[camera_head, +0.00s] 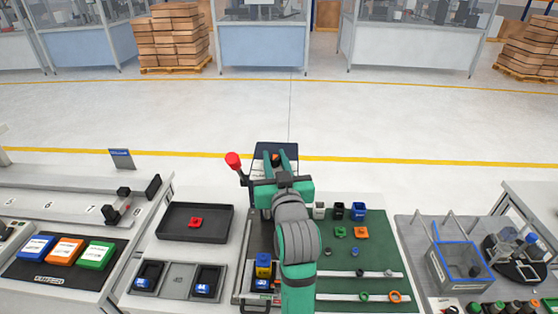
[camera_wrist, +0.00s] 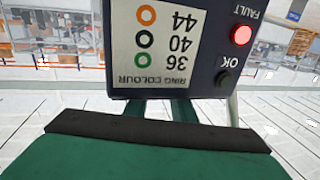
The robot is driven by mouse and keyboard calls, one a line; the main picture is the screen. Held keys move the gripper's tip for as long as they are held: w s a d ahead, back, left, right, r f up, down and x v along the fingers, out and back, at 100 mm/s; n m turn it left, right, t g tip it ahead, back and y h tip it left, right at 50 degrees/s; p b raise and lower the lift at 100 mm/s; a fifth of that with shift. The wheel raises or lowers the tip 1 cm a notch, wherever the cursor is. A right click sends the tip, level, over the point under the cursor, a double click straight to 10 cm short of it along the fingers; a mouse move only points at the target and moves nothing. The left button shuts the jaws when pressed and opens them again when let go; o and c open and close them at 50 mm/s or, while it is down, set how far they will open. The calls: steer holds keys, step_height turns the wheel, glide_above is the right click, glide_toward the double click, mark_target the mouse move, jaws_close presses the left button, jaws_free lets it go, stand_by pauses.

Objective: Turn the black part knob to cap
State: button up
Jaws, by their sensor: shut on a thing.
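A dark panel (camera_wrist: 205,50) stands in front of my gripper; in the head view its dark top (camera_head: 288,148) shows behind the fingers. It carries a ring colour chart (camera_wrist: 156,44), upside down in the wrist view. My gripper (camera_head: 277,159) is at the panel, with its green fingers (camera_wrist: 155,109) reaching to the panel's edge. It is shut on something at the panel. A small dark and orange patch shows between the fingertips in the head view. The black part knob cannot be made out clearly, and its setting is hidden.
A red lamp (camera_wrist: 241,35) marked FAULT is lit beside a black OK button (camera_wrist: 224,78). A red ball-ended lever (camera_head: 233,160) stands left of my gripper. A black tray (camera_head: 160,222) with a red part lies left; a green mat (camera_head: 335,262) with several small parts lies right.

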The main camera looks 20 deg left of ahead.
steer(key=n+g+y, duration=0.6)
steer(key=shift+w+d+g+y, duration=0.25)
steer(key=shift+d+g+y, duration=0.05)
steer(key=shift+g+y, duration=0.1)
steer(key=n+g+y, duration=0.1)
steer(key=n+g, duration=0.1)
steer(key=g, duration=0.2)
steer(key=shift+w+n+y, duration=0.1)
steer(key=shift+n+y, duration=0.3)
steer(key=shift+w+d+r+n+g, duration=0.1)
steer(key=shift+n+g, duration=0.8)
steer(key=shift+g, duration=0.3)
steer(key=shift+o, duration=0.2)
steer(key=n+g, duration=0.1)
steer(key=g, duration=0.2)
steer(key=shift+a+n+y, duration=0.25)
steer(key=shift+n+y, duration=0.05)
steer(key=shift+n, duration=0.1)
steer(key=shift+d+n+g, duration=0.2)
steer(key=shift+n+g, duration=0.5)
steer(key=shift+g, duration=0.4)
steer(key=shift+c, duration=0.2)
steer(key=shift+o, duration=0.2)
steer(key=shift+a+n+g+h, duration=0.2)
steer(key=shift+n+g+h, duration=0.3)
steer(key=shift+n+g, duration=0.85)
steer(key=shift+g, duration=0.55)
steer(key=shift+c, duration=0.2)
steer(key=shift+o, duration=0.2)
